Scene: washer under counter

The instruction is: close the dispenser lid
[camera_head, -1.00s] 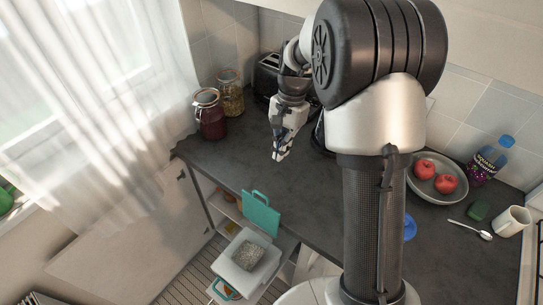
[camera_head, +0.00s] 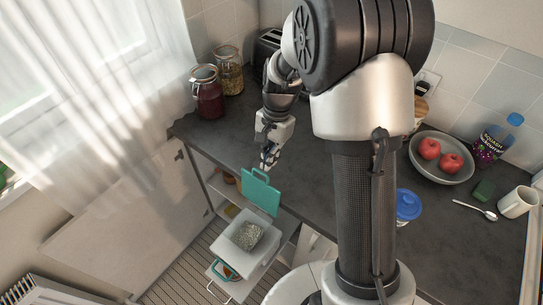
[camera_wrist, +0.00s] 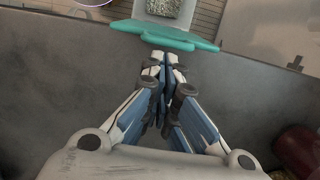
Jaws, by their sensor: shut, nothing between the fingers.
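The teal dispenser lid (camera_head: 262,194) stands raised at the back edge of a white dispenser bin (camera_head: 231,258) below the counter edge. The bin holds grey-white granular contents (camera_head: 247,236). In the wrist view the teal lid (camera_wrist: 165,36) shows edge-on just beyond my fingertips, with the bin behind it. My gripper (camera_head: 266,166) is shut and empty, pointing down near the counter's front edge. Its tips are close above and behind the lid's top in the head view. In the wrist view my gripper (camera_wrist: 165,66) is just short of the lid; I cannot tell whether they touch.
The dark counter (camera_head: 225,135) lies under my gripper. Jars (camera_head: 207,92), a black toaster (camera_head: 267,45), a plate of apples (camera_head: 420,166), a bottle (camera_head: 497,142), a mug (camera_head: 517,202) and a blue-lidded tub (camera_head: 407,206) stand on it. An open cabinet is below.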

